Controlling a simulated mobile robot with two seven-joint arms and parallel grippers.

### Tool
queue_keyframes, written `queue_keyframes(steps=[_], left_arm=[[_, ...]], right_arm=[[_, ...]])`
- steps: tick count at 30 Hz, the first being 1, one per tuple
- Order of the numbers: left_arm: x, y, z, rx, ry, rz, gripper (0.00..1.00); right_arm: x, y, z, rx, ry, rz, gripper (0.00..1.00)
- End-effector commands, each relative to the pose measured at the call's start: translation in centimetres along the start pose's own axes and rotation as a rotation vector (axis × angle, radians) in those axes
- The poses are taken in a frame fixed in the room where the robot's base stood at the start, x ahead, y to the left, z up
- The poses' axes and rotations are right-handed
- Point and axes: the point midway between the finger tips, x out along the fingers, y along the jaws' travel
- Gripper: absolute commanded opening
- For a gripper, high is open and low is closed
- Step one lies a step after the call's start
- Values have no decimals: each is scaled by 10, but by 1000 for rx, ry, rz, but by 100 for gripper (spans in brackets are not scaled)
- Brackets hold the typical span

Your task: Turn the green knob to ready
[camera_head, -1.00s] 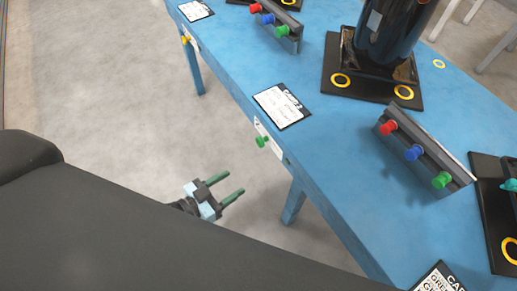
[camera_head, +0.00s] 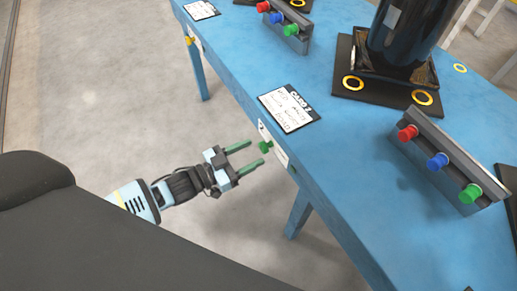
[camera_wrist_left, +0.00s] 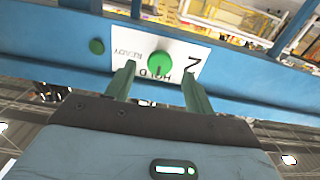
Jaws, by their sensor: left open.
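The green knob (camera_head: 266,147) sits on a white label plate (camera_head: 281,157) on the front edge of the blue table. In the left wrist view the knob (camera_wrist_left: 159,60) is on the plate marked READY, HOLD and a large 2, which appears upside down. A dark mark on the knob points toward HOLD. My left gripper (camera_head: 256,155) is open, its two green fingers pointing at the knob. In the left wrist view the fingertips (camera_wrist_left: 155,72) stand on either side of the knob, short of it, with nothing between them. My right gripper is not in view.
A card (camera_head: 289,109) lies on the blue table (camera_head: 345,170) above the knob. A rail with red, blue and green buttons (camera_head: 440,160) and a black cylinder on a base stand farther back. A yellow knob (camera_head: 190,40) is farther along the edge. A green round piece (camera_wrist_left: 97,46) is beside the plate.

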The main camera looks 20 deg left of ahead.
Motion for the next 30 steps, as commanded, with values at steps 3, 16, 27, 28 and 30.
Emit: queue_keyframes(steps=[3, 16, 27, 28, 30], left_arm=[[17, 0, 0, 0, 2, 0, 54], [33, 0, 0, 1, -1, 0, 54], [33, 0, 0, 1, -1, 0, 14], [33, 0, 0, 1, -1, 0, 10], [33, 0, 0, 2, -1, 0, 10]], right_arm=[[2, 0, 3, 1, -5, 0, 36], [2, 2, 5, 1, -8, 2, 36], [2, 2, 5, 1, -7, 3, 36], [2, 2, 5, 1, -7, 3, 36], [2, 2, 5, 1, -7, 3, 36]])
